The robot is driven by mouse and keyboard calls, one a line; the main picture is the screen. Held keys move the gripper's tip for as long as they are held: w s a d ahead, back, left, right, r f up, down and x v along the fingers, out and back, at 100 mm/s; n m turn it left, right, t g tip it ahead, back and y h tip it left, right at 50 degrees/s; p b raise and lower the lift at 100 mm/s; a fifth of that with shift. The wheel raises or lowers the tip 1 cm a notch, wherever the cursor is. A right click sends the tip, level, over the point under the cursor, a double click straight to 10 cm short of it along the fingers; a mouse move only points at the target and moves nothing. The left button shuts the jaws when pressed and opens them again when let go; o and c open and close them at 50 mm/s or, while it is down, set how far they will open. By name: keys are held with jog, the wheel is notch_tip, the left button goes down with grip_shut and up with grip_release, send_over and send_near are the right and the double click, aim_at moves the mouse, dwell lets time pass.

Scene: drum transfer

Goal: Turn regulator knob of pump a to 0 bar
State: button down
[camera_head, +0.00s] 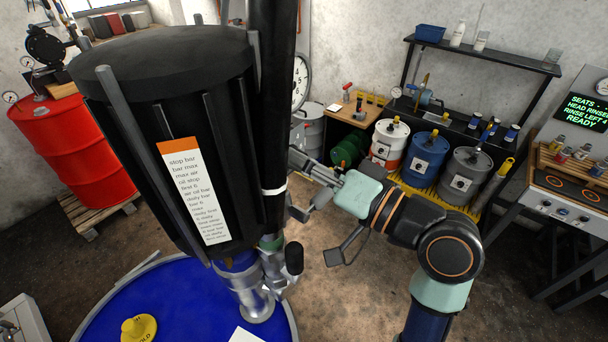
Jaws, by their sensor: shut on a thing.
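A large ribbed black pump body (130,110) with an orange-topped white label (190,190) fills the left foreground. Below it is a metal fitting (245,290) with a black rounded handle (294,258). I cannot tell from any marking whether this is pump a. My gripper (296,184) comes in from the right, just beside the thick black upright (272,130) with a white band. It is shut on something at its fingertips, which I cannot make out. The fingertips are partly hidden near the upright. No regulator knob or its reading shows clearly.
The pump stands over a blue drum top (140,305) with a yellow tag (138,328). A red drum (70,150) on a pallet is at the left. White, blue (424,160) and grey drums stand under a shelf at the back. Open floor lies around my arm.

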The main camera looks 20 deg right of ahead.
jog(key=shift+n+b, duration=3.25)
jog(key=shift+n, duration=1.05)
jog(key=c, duration=0.8)
grip_release()
jog(key=v, duration=1.2)
jog(key=shift+w+d+r, duration=0.1)
jog(key=shift+d+r, duration=0.05)
jog(key=shift+d, duration=0.05)
